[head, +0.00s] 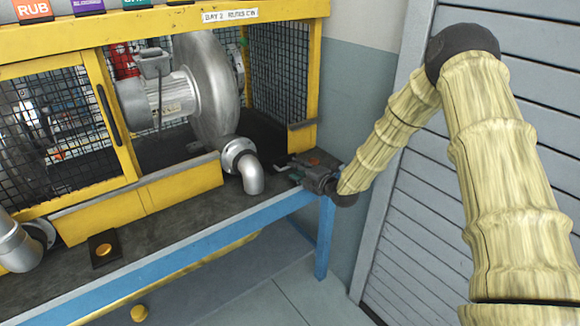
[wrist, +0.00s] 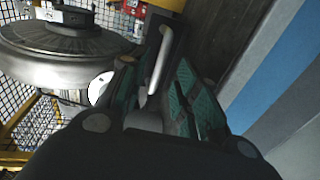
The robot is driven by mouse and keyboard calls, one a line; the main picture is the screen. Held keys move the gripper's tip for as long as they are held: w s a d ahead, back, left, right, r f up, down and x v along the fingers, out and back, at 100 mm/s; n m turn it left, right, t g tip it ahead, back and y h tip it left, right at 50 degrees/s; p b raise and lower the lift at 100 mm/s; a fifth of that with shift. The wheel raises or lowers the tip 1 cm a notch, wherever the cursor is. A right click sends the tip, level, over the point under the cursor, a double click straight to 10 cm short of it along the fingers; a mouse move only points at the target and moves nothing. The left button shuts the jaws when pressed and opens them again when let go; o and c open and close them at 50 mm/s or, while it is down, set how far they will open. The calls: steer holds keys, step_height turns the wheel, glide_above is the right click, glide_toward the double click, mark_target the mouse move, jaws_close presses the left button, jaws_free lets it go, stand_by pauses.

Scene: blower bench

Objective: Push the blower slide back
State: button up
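The grey blower (head: 212,95) with its motor (head: 168,97) sits inside the yellow guard frame, its outlet elbow (head: 250,172) pointing down at the front. The blower also shows at the left of the wrist view (wrist: 70,42). My gripper (head: 300,172) is low at the right end of the bench, right of the elbow. In the wrist view its green-padded fingers (wrist: 158,92) stand apart. A pale metal bar-like handle (wrist: 160,58) lies ahead, in line with the gap between them. I cannot tell whether they touch it. The slide's track is mostly hidden.
The dark bench top (head: 150,225) has a blue front edge (head: 180,260). A yellow post (head: 313,70) stands close behind my gripper. A grey slatted shutter (head: 430,200) is at the right.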

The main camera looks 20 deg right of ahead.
steer(key=shift+x, duration=2.5)
jaws_close()
